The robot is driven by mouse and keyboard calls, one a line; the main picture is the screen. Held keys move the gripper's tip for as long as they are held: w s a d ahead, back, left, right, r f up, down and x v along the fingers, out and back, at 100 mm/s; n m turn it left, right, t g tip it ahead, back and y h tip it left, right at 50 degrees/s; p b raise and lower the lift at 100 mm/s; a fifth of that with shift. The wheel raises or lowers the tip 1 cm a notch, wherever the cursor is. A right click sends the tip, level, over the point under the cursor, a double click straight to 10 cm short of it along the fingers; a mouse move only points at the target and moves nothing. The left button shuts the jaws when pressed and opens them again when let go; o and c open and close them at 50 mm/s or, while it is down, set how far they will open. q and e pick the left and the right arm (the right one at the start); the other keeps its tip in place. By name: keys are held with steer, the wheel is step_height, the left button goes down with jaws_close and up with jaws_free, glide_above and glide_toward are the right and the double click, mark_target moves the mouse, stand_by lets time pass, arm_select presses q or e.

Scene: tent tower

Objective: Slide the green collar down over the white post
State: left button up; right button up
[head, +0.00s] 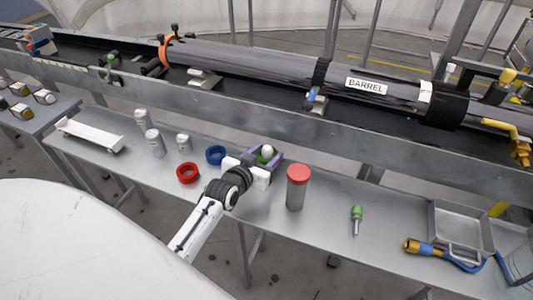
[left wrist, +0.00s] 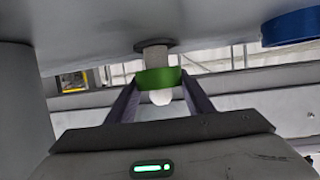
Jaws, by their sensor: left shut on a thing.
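The white post (head: 267,149) stands on the bench, its rounded top showing inside the green collar (head: 263,158). In the left wrist view, where the bench is at the top, the post (left wrist: 155,57) rises from a dark round base (left wrist: 155,46). The green collar (left wrist: 158,79) is around the post, apart from the base, with a bare length of post between them. The post's white tip (left wrist: 160,98) sticks out past the collar. My left gripper (head: 266,161) is shut on the collar, with one purple finger on each side of it. My right gripper is not in view.
A blue ring (head: 216,155) and a red ring (head: 188,173) lie left of my left gripper. A grey cylinder with a red top (head: 298,187) stands close on its right. A green-handled tool (head: 356,214) and a metal tray (head: 461,230) are farther right. The barrel (head: 250,63) runs behind.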

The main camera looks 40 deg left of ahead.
arm_select(q)
steer(key=shift+f+b, duration=0.8)
steer(key=shift+f, duration=0.45)
steer(key=o, duration=1.2)
steer(key=p+v, duration=0.1)
steer(key=v, duration=0.3)
steer(key=shift+s+r, duration=0.1)
steer(key=shift+s, duration=0.15)
steer(key=v, duration=0.5)
steer(key=shift+s+r, duration=0.1)
steer(key=shift+s, duration=0.2)
steer(key=shift+d, duration=0.1)
steer(key=shift+s, duration=0.1)
